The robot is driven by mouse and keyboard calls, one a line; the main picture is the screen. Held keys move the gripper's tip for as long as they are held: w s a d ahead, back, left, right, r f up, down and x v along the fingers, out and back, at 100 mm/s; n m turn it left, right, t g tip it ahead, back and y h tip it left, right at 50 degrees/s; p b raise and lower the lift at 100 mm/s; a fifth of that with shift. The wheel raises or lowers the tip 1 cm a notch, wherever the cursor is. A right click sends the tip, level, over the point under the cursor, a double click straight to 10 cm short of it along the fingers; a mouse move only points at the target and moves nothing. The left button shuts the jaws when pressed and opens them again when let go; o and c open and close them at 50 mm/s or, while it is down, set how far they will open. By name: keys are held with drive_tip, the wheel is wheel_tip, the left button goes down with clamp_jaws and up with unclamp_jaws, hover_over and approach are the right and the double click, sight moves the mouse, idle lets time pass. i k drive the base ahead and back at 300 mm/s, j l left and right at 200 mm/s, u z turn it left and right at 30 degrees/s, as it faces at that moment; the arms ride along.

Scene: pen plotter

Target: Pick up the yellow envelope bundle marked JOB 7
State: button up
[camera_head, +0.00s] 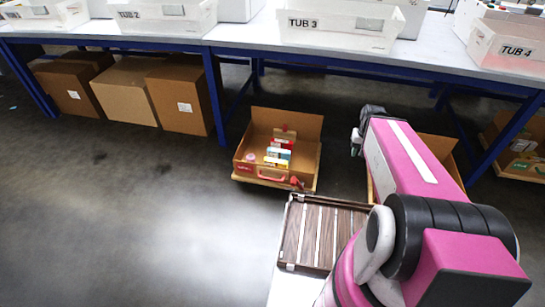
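I cannot make out a yellow envelope bundle marked JOB 7 in the head view. My pink and black arm reaches up from the lower right. Its far end shows only small dark and grey parts, and I cannot make out gripper fingers there. An open cardboard box (245,172) stands on the floor in the middle, below the table. In it lie several small items (279,152) in red, white, yellow and teal, too small to read.
A long table (235,37) with blue legs carries white tubs, among them TUB 2 (165,20), TUB 3 (335,25) and TUB 4 (505,50). Closed cartons (180,98) stand beneath it at left. A wood-slatted tray (318,235) lies in front. Floor at left is clear.

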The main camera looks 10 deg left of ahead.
sight(274, 162)
drive_tip(key=j+z, duration=0.3)
drive_tip(key=j, duration=1.1)
drive_tip(key=j+z, duration=0.25)
drive_tip(key=j, duration=1.15)
